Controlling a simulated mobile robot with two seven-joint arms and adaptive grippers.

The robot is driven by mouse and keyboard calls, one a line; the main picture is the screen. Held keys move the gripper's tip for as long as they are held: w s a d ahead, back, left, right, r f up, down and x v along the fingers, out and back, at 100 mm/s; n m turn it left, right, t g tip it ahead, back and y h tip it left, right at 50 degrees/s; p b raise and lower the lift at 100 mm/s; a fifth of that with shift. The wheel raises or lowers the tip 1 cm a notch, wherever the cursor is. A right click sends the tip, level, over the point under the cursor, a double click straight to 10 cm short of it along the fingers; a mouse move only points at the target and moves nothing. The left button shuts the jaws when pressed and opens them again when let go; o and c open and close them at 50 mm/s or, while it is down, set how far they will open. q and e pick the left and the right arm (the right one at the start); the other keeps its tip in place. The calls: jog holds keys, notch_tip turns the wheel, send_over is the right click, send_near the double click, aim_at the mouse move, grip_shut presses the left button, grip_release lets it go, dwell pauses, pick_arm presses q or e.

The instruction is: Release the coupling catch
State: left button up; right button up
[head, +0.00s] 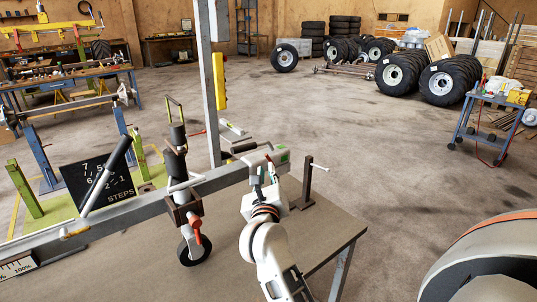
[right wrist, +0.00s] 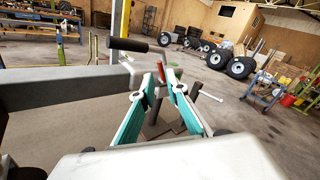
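The grey coupling head (head: 262,158) sits at the right end of the trailer drawbar (head: 130,212), over the table. Its dark handle (head: 243,148) shows beside it; in the right wrist view a black-gripped handle (right wrist: 128,45) sticks out above the drawbar (right wrist: 70,88). My right gripper (head: 264,174) is at the coupling, its teal fingers apart. In the right wrist view my right gripper (right wrist: 169,78) has a small red part (right wrist: 161,72) at its fingertips, probably the catch. I cannot tell whether the fingers touch it. My left gripper is not in view.
A brown post with a T-bar (head: 307,186) stands on the table (head: 325,222) just right of the coupling. A jockey wheel (head: 194,250) and a grey upright (head: 208,90) stand to the left. A blue trolley (head: 490,122) is farther right; the floor between is clear.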

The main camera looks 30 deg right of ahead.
aim_at(267, 156)
jog(key=x, duration=0.7)
jog(key=shift+w+d+r+p, duration=0.1)
jog(key=shift+w+d+p, duration=0.1)
jog(key=shift+p, duration=0.1)
